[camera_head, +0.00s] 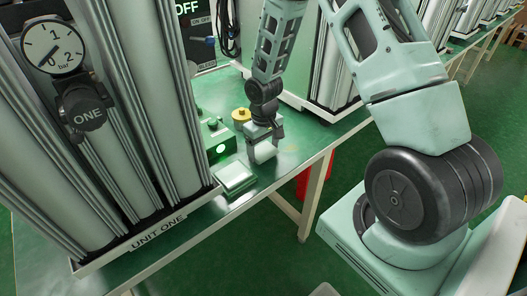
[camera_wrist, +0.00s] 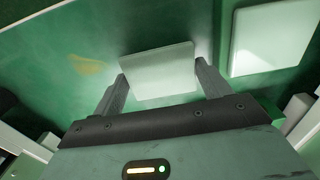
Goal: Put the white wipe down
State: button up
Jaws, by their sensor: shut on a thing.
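My gripper (camera_head: 262,146) is above the green table near its front edge, to the right of the UNIT ONE column set. It is shut on the white wipe (camera_head: 264,153), a pale flat block. The wipe (camera_wrist: 158,70) also shows in the wrist view, between the two fingers of my gripper (camera_wrist: 160,84). I cannot tell whether its lower edge touches the table. A white flat pad (camera_head: 234,177) lies on the table to the left of my gripper; it shows at the upper right of the wrist view (camera_wrist: 272,39).
A green box (camera_head: 217,140) with a lit round button and a yellow knob (camera_head: 241,114) stand left of my gripper. The column set with a gauge (camera_head: 53,46) fills the left side. Another column unit (camera_head: 325,95) stands behind. Bare table (camera_head: 303,140) lies to the right.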

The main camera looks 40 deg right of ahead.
aim_at(264, 150)
jog(key=shift+f, duration=0.8)
jog(key=o, duration=1)
jog(key=shift+f, duration=0.15)
jog(key=shift+o, duration=0.2)
notch_tip(264, 150, up, 12)
jog(key=shift+r, duration=0.2)
